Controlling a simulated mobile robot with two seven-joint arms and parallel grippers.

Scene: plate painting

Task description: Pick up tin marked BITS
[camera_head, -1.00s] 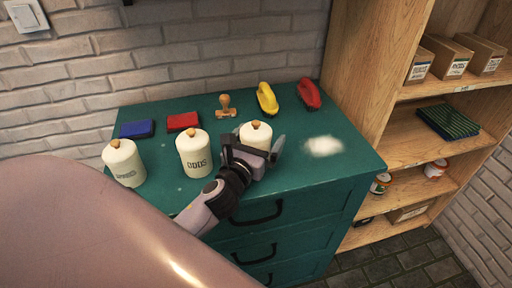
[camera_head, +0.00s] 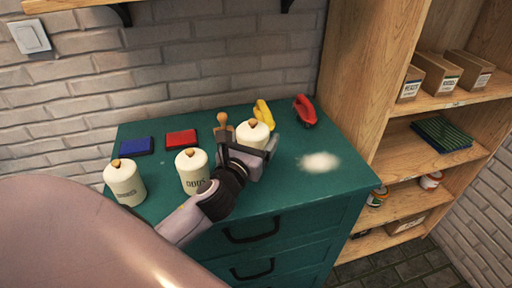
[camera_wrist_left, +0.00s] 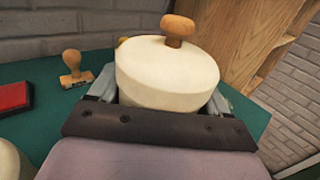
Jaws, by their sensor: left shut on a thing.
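My left gripper (camera_head: 249,158) is shut on a cream tin (camera_head: 252,133) with a wooden knob, the rightmost of three tins, and holds it upright above the green cabinet top. The tin fills the middle of the left wrist view (camera_wrist_left: 165,75), between the fingers. Its label is hidden, so I cannot read whether it says BITS. A tin marked ODDS (camera_head: 192,172) stands just left of the gripper. Another cream tin (camera_head: 125,185) with a label too small to read stands at the far left. My right gripper is not in view.
On the green cabinet (camera_head: 285,190) lie a blue pad (camera_head: 136,146), a red pad (camera_head: 181,138), a wooden stamp (camera_head: 222,128), a yellow-handled thing (camera_head: 263,112) and a red one (camera_head: 306,110). A pale patch (camera_head: 319,162) marks the top. A wooden shelf (camera_head: 365,90) stands right.

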